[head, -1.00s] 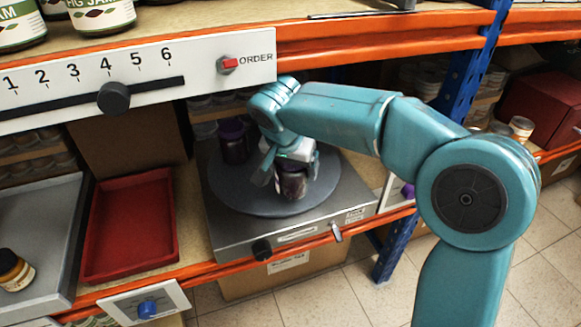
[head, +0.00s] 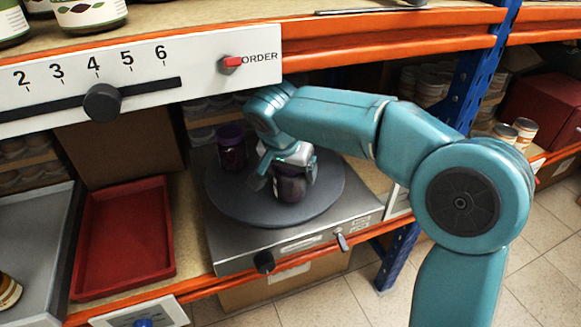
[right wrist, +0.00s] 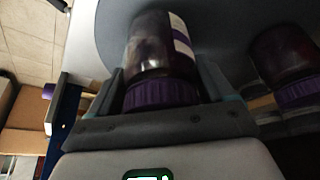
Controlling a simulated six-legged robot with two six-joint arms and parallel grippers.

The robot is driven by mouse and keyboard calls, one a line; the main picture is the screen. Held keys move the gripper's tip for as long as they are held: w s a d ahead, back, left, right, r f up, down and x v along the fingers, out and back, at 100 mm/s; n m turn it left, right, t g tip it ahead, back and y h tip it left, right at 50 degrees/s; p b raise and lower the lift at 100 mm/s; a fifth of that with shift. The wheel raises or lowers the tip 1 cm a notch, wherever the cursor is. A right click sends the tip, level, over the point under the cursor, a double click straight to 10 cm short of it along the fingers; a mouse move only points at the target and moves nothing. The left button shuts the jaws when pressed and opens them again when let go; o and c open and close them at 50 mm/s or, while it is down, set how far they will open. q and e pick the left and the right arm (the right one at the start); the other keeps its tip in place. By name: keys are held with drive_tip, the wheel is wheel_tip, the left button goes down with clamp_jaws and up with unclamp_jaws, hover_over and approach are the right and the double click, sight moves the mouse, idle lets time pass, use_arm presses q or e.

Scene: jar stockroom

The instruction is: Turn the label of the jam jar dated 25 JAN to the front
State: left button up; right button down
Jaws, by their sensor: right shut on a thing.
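A dark purple jar (head: 290,188) stands upright on the round grey turntable (head: 325,200). My right gripper (head: 284,168) is shut on this jar from above. In the right wrist view, the jar (right wrist: 150,45) is between the fingers of the gripper (right wrist: 165,85), with its purple lid nearest the camera. A white and purple label edge (right wrist: 181,38) shows on its side. No date can be read, so I cannot tell whether it is the 25 JAN jar. A second purple-lidded jar (head: 232,150) stands behind left on the turntable, apart from the gripper. My left gripper is not in view.
A red tray (head: 125,240) lies left of the turntable base. A blue post (head: 470,110) stands right. Cardboard boxes and stored jars stand behind.

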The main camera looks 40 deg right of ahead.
drive_tip(key=shift+f+b, duration=0.3)
drive_tip(key=shift+f, duration=0.2)
drive_tip(key=n, duration=0.2)
drive_tip(key=shift+r+n+t+y, duration=0.2)
drive_tip(key=shift+n+t+y, duration=0.2)
drive_tip(key=shift+w+r+n+t+y+p, duration=0.1)
drive_tip(key=shift+n+t+y+p, duration=0.35)
drive_tip(key=shift+n, duration=0.75)
drive_tip(key=shift+a+n+y+p, duration=0.1)
drive_tip(key=shift+n+y+p, duration=0.25)
drive_tip(key=shift+n, duration=0.65)
drive_tip(key=shift+f, duration=0.4)
